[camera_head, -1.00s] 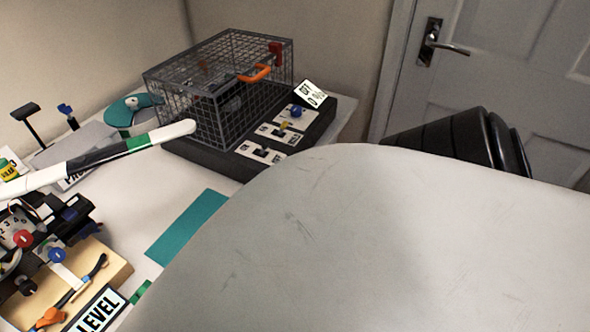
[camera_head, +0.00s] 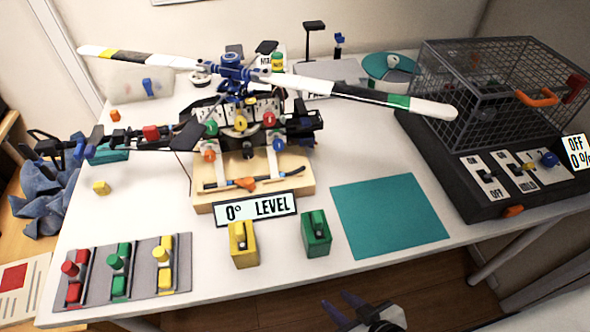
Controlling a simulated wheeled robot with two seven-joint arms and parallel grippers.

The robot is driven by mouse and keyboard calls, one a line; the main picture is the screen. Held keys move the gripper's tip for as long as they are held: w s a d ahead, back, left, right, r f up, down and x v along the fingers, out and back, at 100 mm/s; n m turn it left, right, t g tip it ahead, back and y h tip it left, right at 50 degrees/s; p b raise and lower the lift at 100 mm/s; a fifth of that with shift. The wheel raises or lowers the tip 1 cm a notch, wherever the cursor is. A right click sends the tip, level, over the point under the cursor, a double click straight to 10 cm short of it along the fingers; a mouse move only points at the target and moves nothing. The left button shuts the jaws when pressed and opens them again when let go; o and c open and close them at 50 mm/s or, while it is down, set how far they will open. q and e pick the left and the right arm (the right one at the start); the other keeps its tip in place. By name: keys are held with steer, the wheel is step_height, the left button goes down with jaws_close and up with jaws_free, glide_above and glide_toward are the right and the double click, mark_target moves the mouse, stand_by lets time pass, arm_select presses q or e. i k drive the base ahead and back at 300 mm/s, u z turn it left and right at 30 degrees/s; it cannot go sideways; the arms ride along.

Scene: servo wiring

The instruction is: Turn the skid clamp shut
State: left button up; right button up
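The model helicopter (camera_head: 240,122) stands on a pale wooden block (camera_head: 290,183) in the middle of the table. The skid clamp appears to be the orange piece (camera_head: 243,184) with a dark bar at the front of that block, below the skids. I cannot tell from here whether it is open or shut. My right gripper (camera_head: 336,299) is at the bottom edge, in front of the table and well short of the clamp. Its two dark fingers are apart, with nothing seen between them. My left gripper is not in view.
A "0° LEVEL" sign (camera_head: 256,208) fronts the block. A yellow block (camera_head: 243,246) and a green block (camera_head: 316,236) stand before it. A grey tray (camera_head: 133,283) holds coloured parts. A wire cage (camera_head: 480,90) stands at right. A teal mat (camera_head: 390,213) is bare.

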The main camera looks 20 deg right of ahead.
mark_target(248, 182)
steer(key=z, duration=0.7)
steer(key=k, duration=1.2)
steer(key=u, duration=1)
steer(key=i, duration=0.5)
steer(key=u, duration=0.05)
